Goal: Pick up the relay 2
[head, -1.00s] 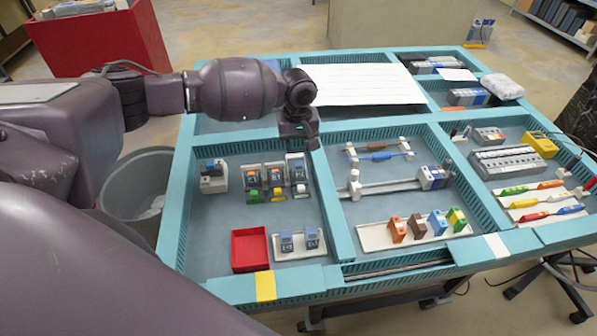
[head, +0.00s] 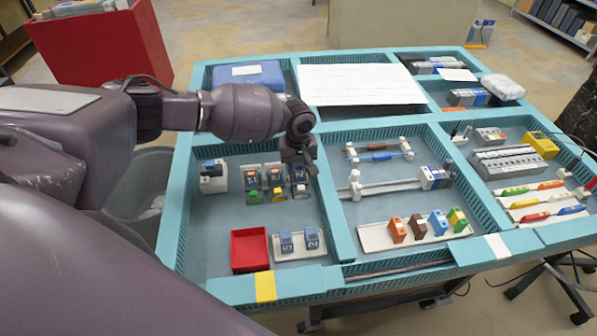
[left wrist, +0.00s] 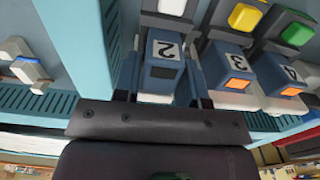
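Relay 2 (left wrist: 165,55) is a dark blue-grey block with a white label reading 2. In the left wrist view it stands between the two fingers of my left gripper (left wrist: 163,80), which look open around it, with a gap visible on at least one side. In the head view my left gripper (head: 296,158) is over the rightmost socket of the row, hiding most of relay 2 (head: 299,174). The socket's white button (left wrist: 172,7) shows beside the relay. Contact between fingers and relay cannot be made out. My right gripper is not in view.
Relay 3 (left wrist: 228,65) and relay 4 (left wrist: 282,75) sit close beside, with yellow and green buttons. A red tray (head: 250,268) and a white plate with two blue relays (head: 300,252) lie nearer. The teal divider (head: 333,200) runs just right of the gripper.

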